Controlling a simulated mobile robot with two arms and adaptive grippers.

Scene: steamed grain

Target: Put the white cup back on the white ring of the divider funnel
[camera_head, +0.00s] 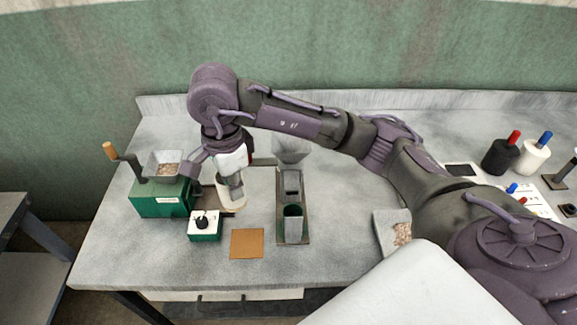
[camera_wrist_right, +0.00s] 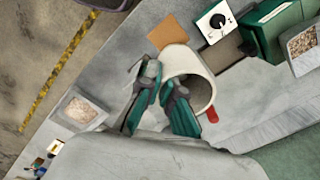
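The white cup (camera_head: 231,207) is at the left of the table, beside the small green box with a knob. My right gripper (camera_head: 234,190) is right over it, pointing down. In the right wrist view the cup (camera_wrist_right: 203,92) shows its open mouth, dark inside, with a red patch by its rim. The right fingers (camera_wrist_right: 164,84) straddle the near cup wall, one outside and one at the mouth; whether they press on it I cannot tell. The grey divider funnel (camera_head: 291,151) stands to the right on a stand. I cannot make out its white ring. My left gripper is not in view.
A green mill (camera_head: 160,201) with a grain hopper stands left, with the knob box (camera_head: 205,226) before it. A brown mat (camera_head: 247,243) lies in front. A grain tray (camera_head: 388,226) is right, under my arm.

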